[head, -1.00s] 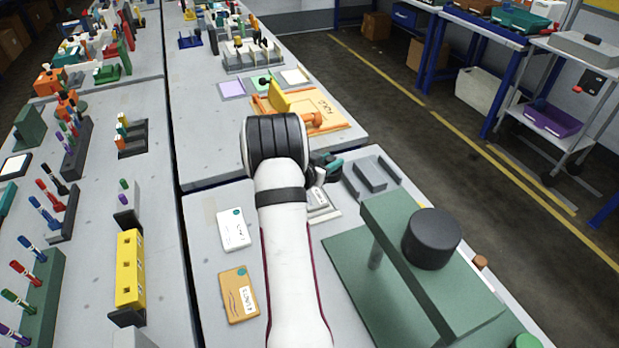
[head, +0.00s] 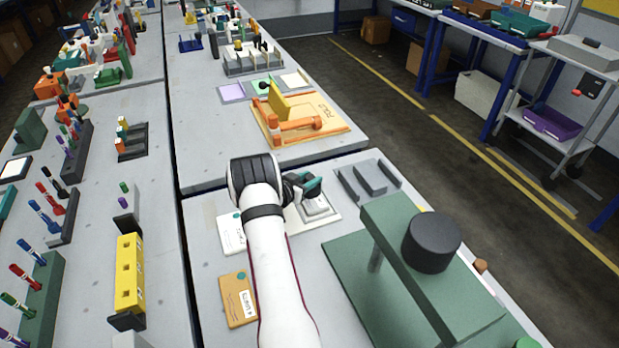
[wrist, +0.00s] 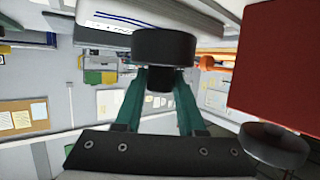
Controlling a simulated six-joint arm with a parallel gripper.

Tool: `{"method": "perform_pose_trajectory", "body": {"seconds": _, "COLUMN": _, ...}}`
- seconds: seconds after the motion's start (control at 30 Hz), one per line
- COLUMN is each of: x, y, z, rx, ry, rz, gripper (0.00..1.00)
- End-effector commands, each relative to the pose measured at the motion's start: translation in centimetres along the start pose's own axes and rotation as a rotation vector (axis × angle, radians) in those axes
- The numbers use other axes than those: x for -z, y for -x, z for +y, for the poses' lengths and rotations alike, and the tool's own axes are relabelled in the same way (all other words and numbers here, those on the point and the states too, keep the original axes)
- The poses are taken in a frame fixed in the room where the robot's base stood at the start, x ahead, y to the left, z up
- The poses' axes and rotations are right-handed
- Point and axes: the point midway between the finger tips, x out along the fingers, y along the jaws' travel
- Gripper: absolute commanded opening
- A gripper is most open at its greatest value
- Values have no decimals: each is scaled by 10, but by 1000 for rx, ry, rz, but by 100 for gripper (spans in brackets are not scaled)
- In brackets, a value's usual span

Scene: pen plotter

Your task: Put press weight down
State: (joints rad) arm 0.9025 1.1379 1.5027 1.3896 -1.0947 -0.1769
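The press weight (wrist: 165,46) shows in the wrist view as a dark round disc with a smaller dark knob. My gripper (wrist: 160,75) has its teal fingers closed around the knob, with the disc beyond the fingertips. In the head view my gripper (head: 312,186) is over a small pale grey block (head: 316,205) on a whitish base plate (head: 328,219). The weight is mostly hidden there behind my arm and gripper. I cannot tell whether it touches the block.
A green press stand (head: 385,222) with a dark cylinder (head: 431,240) stands at right. A grey tray (head: 372,178) lies behind it. A white card (head: 231,234) and a tan envelope (head: 239,298) lie to the left. An orange frame (head: 300,130) is farther back.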

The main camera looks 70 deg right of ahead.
Motion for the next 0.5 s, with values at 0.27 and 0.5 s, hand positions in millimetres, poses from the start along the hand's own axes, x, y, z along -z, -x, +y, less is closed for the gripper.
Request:
{"method": "perform_pose_trajectory", "body": {"seconds": 0.27, "x": 0, "y": 0, "z": 0, "rx": 0, "ry": 0, "rz": 0, "gripper": 67}}
{"method": "perform_pose_trajectory", "body": {"seconds": 0.5, "x": 4, "y": 6, "z": -1, "rx": 1, "ry": 0, "rz": 0, "gripper": 67}}
